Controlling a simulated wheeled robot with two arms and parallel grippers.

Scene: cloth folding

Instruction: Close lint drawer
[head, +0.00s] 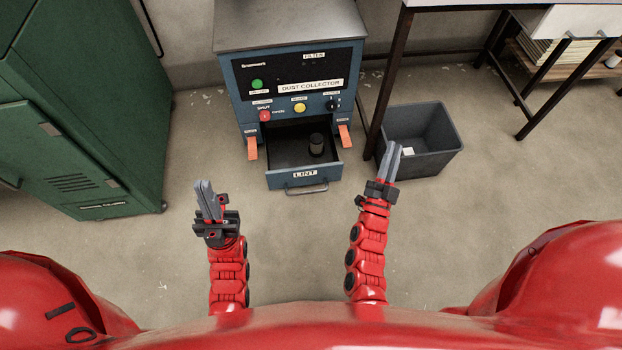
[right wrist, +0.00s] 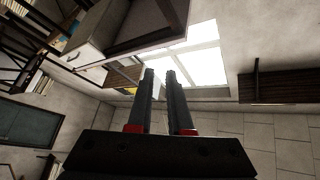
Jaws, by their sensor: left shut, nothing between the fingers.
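The lint drawer (head: 290,179) of the blue dust collector (head: 305,70) is pulled out toward me, with a LINT label and a metal handle (head: 307,189) on its front. A dark cylinder (head: 316,145) stands inside it at the right. My left gripper (head: 206,187) is shut and empty, in front and to the left of the drawer. My right gripper (head: 392,148) is right of the drawer, in front of the grey bin in the picture. Its fingers (right wrist: 162,75) show a gap with nothing between them in the right wrist view. Neither gripper touches the drawer.
Orange latches (head: 251,148) flank the drawer opening. A dark grey bin (head: 435,130) stands on the floor at the right, beside a table leg. A green cabinet (head: 90,110) is at the left. The floor in front of the drawer is clear.

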